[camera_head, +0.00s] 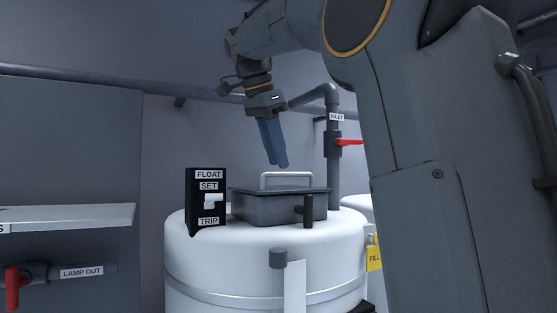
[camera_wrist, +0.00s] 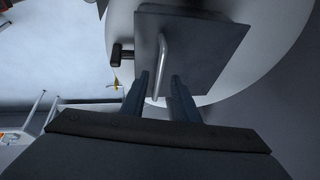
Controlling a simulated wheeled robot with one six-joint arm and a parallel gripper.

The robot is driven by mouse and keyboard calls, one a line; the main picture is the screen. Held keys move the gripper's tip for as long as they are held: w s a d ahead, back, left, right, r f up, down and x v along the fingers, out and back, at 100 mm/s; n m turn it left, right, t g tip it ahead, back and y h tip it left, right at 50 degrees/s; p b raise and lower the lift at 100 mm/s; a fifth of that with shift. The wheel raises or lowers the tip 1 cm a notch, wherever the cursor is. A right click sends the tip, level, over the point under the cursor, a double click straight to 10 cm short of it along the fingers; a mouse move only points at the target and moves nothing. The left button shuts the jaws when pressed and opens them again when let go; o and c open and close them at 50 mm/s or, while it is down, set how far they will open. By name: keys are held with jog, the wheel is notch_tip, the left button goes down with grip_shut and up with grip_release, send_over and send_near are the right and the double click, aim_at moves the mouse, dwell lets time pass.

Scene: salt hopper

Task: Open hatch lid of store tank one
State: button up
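The white store tank (camera_head: 205,262) has a dark grey square hatch on top. Its flat hatch lid (camera_head: 243,190) lies level and closed, and also shows in the wrist view (camera_wrist: 205,45). A pale bar handle (camera_head: 286,174) stands on the lid; in the wrist view the bar handle (camera_wrist: 162,50) runs toward the gap between my fingers. My gripper (camera_head: 278,164) points down just above the handle, its blue fingers apart and empty in the wrist view (camera_wrist: 160,78). I cannot tell whether the fingertips straddle the bar. A dark latch-like lever (camera_head: 308,210) is at the hatch's front right.
A black float switch box (camera_head: 205,190) stands on the tank left of the hatch. An inlet pipe (camera_head: 333,175) with a red valve handle (camera_head: 349,142) rises behind right. A grey shelf (camera_head: 65,216) and a lamp-out pipe (camera_head: 82,272) are at left.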

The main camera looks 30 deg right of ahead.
jog(key=shift+x, duration=1.05)
grip_shut()
jog(key=shift+r, duration=0.15)
